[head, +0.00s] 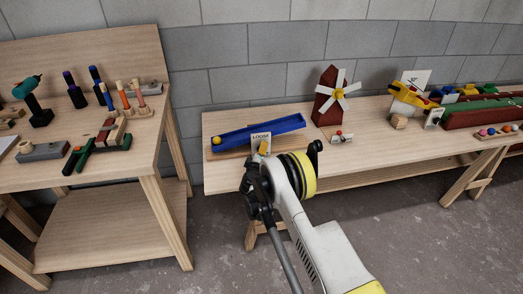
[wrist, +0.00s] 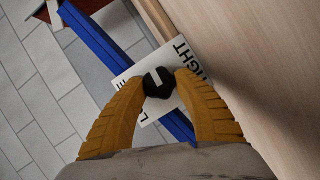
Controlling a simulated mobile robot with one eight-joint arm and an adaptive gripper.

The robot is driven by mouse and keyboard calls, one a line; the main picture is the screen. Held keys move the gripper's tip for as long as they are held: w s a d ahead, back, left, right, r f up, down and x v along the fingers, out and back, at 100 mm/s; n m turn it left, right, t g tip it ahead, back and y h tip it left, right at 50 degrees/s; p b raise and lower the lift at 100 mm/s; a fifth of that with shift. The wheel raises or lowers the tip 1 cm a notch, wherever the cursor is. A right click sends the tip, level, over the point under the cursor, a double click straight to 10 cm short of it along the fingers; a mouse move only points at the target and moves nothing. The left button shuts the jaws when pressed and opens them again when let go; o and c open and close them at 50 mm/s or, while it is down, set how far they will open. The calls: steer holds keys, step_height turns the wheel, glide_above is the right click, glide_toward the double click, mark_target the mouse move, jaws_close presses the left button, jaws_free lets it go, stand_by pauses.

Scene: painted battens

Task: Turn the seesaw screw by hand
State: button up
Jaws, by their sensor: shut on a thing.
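The seesaw is a long blue trough (head: 258,131) on a wooden base at the left end of the long bench, tilted with its right end higher. A yellow ball (head: 217,141) sits at its low left end. In the wrist view the black screw knob (wrist: 158,83) with a pale mark lies in front of the white card (wrist: 133,77) and the blue trough (wrist: 93,36). My gripper (wrist: 160,86) has its two yellow fingers closed on the knob from both sides. In the head view my gripper (head: 262,150) is partly hidden by my wrist.
A red windmill (head: 328,98) with a small card stands right of the seesaw. More toys and a green trough (head: 490,112) stand farther right. A tool table (head: 150,150) with screwdrivers and a drill (head: 30,95) stands at the left, with a floor gap between.

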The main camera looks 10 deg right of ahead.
steer(key=shift+r, duration=0.1)
steer(key=o, duration=1.2)
steer(key=shift+c, duration=0.2)
steer(key=v, duration=1.2)
